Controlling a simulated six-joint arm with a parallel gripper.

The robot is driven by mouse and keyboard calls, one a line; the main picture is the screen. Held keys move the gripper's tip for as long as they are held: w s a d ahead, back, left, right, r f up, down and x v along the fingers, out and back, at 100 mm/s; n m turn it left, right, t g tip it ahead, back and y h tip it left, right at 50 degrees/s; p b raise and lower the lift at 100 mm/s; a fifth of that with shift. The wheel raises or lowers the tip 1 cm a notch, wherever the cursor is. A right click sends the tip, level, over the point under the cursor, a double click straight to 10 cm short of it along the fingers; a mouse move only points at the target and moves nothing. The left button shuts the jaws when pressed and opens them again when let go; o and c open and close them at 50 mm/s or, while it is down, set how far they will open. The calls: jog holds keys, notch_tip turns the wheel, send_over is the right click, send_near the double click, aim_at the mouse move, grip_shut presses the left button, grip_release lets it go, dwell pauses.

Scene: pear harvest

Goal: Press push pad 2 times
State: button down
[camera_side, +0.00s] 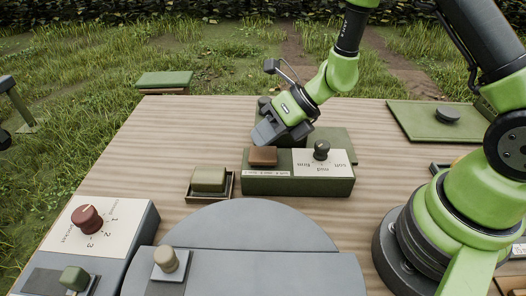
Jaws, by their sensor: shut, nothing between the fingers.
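A brown rectangular pad (263,156), which looks like the push pad, sits on the left of a dark green box (298,186) near the table's middle. A label strip lies along the pad's front edge. My gripper (264,138) comes down from the upper right, tilted, with its fingers shut and empty. Its fingertips are just above or at the back edge of the brown pad; I cannot tell whether they touch it. Part of the box's back is hidden behind my gripper.
The box also has a dark knob (321,149). A green block (209,178) sits in a small tray left of it. A grey panel with a red knob (87,219) is front left. A green board (432,120) lies back right. The table's left middle is clear.

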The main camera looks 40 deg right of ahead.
aim_at(264, 151)
jog(key=shift+f, duration=0.4)
jog(key=shift+f, duration=0.7)
dwell(0.8)
jog(key=shift+r, duration=1.15)
jog(key=shift+r, duration=2.5)
dwell(0.5)
